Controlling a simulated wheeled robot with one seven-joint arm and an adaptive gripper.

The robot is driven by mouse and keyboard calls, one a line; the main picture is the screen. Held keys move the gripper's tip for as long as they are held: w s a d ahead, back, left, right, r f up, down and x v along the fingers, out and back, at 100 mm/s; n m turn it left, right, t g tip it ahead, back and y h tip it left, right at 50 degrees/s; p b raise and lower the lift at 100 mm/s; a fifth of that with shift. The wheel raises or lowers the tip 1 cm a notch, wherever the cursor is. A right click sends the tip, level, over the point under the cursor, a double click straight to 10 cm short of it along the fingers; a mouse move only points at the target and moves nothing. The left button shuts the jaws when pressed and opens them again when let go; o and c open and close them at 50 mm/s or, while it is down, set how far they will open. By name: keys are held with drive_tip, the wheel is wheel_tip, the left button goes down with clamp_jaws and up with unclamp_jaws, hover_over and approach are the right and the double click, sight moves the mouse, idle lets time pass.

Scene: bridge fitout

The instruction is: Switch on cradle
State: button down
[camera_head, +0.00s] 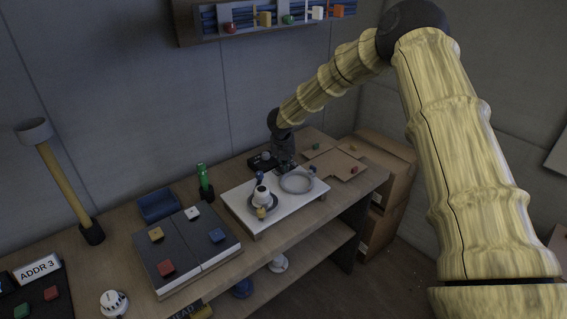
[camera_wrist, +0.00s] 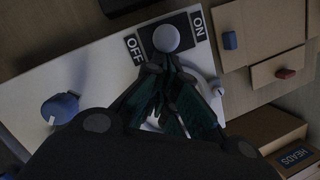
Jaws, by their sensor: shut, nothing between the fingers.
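A black switch panel (camera_wrist: 183,29) with white OFF and ON labels shows at the top of the wrist view. A pale round knob (camera_wrist: 166,38) stands between the two labels; I cannot tell which side it is set to. Nothing I can identify as a cradle shows.
Cardboard sheets (camera_head: 337,160) lie to the right. A green bottle (camera_head: 203,178) stands left. A wall shelf (camera_head: 270,25) hangs above.

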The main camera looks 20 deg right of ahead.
drive_tip(key=shift+w+d+r+g+y+p, duration=0.1)
drive_tip(key=shift+d+r+g+y+p, duration=0.15)
drive_tip(key=shift+y, duration=0.2)
drive_tip(key=shift+w+d+g+y+p, duration=0.1)
drive_tip(key=shift+d+g+y+p, duration=0.05)
drive_tip(key=shift+d+y+p, duration=0.25)
drive_tip(key=shift+w+d+y, duration=0.15)
drive_tip(key=shift+d+y, duration=0.25)
drive_tip(key=shift+y, duration=0.35)
drive_tip(key=shift+w+d+r+g, duration=0.1)
drive_tip(key=shift+w+d+g, duration=0.05)
drive_tip(key=shift+d+g, duration=0.2)
drive_tip(key=shift+a+r, duration=0.1)
drive_tip(key=shift+r, duration=0.2)
drive_tip(key=shift+r, duration=0.6)
drive_tip(key=d+r+p, duration=0.3)
drive_tip(key=r+p, duration=0.1)
drive_tip(key=r, duration=0.5)
drive_tip(key=shift+s+d+r+p, duration=0.15)
drive_tip(key=shift+s+d+p, duration=0.1)
drive_tip(key=shift+s+p, duration=0.2)
